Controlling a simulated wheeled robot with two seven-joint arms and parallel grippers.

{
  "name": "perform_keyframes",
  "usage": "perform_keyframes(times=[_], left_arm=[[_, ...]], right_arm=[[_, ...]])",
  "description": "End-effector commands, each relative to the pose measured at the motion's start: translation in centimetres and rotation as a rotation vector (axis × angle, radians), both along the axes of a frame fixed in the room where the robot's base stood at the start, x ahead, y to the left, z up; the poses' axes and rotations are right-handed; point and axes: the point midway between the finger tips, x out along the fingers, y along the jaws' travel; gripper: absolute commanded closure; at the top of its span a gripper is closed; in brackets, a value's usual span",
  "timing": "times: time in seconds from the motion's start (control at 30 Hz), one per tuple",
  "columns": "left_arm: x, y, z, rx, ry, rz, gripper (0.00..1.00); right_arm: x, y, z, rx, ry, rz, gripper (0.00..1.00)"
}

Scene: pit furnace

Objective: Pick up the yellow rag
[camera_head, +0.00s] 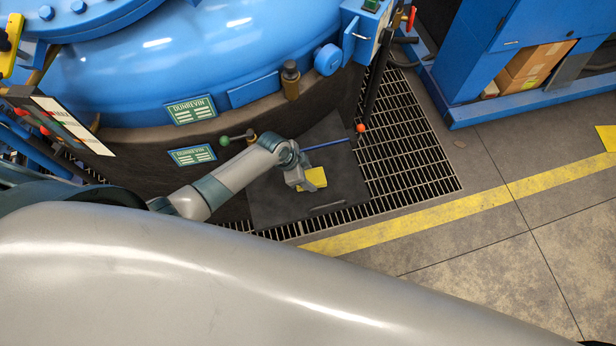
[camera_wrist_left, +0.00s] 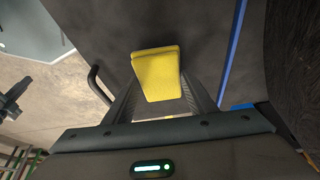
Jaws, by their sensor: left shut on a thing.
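The yellow rag (camera_head: 315,177) is a small folded cloth, seen over the dark plate (camera_head: 275,205) beside the blue furnace. My left gripper (camera_head: 300,183) is at the rag's left side in the head view. In the left wrist view the rag (camera_wrist_left: 157,75) sits between the two fingers of the left gripper (camera_wrist_left: 160,95), which are shut on it. I cannot tell whether the rag touches the plate. My right gripper is not in view.
A blue rod (camera_head: 326,144) lies on the plate near its far edge. The plate has a handle (camera_head: 327,206) near its front edge. Floor grating (camera_head: 410,150) surrounds it on the right. A valve with a green knob (camera_head: 225,141) stands close behind my left arm. Open floor lies at right.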

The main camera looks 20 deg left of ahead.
Motion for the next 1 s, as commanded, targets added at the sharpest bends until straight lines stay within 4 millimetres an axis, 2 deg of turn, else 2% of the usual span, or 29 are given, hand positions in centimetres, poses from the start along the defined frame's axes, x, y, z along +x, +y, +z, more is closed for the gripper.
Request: perform_keyframes(times=[0.2,0.6,0.8,1.0], left_arm=[[0.0,0.0,2.7,0.0,-0.005,-0.003,0.75],[-2.5,-7.8,7.4,-0.003,-0.003,-0.003,0.75],[-3.3,-10.2,9.0,-0.002,-0.001,-0.001,0.75],[-3.6,-11.0,9.6,0.0,-0.001,0.0,0.75]], right_arm=[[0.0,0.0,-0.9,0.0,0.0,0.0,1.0],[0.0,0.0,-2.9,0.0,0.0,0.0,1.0],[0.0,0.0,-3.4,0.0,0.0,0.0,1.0],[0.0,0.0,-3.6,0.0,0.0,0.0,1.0]])
